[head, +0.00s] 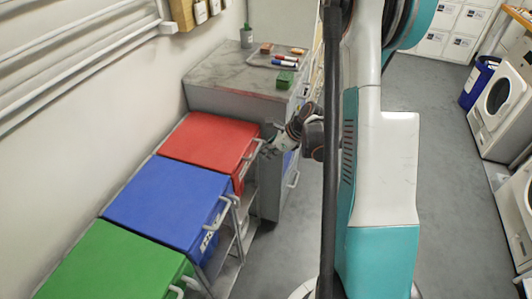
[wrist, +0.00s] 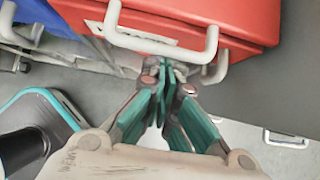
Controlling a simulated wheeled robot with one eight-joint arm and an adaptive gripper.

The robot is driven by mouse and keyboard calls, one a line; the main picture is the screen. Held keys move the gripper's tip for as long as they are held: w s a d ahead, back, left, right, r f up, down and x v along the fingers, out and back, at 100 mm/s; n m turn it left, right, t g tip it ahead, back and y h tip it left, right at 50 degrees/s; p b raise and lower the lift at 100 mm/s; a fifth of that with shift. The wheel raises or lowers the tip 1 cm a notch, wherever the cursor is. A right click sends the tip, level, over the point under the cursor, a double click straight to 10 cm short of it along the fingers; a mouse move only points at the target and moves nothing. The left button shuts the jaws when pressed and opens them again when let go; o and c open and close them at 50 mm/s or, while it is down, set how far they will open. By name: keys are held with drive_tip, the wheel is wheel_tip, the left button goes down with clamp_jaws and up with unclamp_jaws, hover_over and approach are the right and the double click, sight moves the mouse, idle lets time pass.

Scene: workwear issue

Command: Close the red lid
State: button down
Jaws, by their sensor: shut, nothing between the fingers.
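The red lid (head: 212,139) lies flat on top of the red bin, level with the lids beside it. In the wrist view the red bin's front and lid edge (wrist: 245,18) fill the top, with a pale handle (wrist: 160,43) along the front. My gripper (head: 268,148) is at the front right edge of the red bin, close to the handle. In the wrist view its fingertips (wrist: 166,66) are together, just below the handle, with nothing between them. I cannot tell whether they touch the handle or bin.
A blue bin (head: 165,200) and a green bin (head: 110,265) stand in line with the red one. A grey cabinet (head: 230,85) with markers and small blocks on top stands behind. Washing machines (head: 498,105) and a blue basket (head: 476,85) are at the right. The floor (head: 445,140) between is clear.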

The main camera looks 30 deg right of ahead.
drive_tip(key=w+a+r+g+h+p, duration=0.1)
drive_tip(key=w+a+r+g+p, duration=0.1)
drive_tip(key=r+p, duration=0.4)
drive_tip(key=w+a+r+g+h+p, duration=0.2)
drive_tip(key=r+p, duration=0.4)
drive_tip(key=r, duration=0.7)
drive_tip(key=w+a+r+g+h+p, duration=0.2)
drive_tip(key=w+a+r+p, duration=0.2)
drive_tip(key=r, duration=0.5)
drive_tip(key=shift+w+r+g+p, duration=0.3)
drive_tip(key=shift+w+r+p, duration=0.05)
drive_tip(key=shift+w+p, duration=0.65)
drive_tip(key=shift+d, duration=0.15)
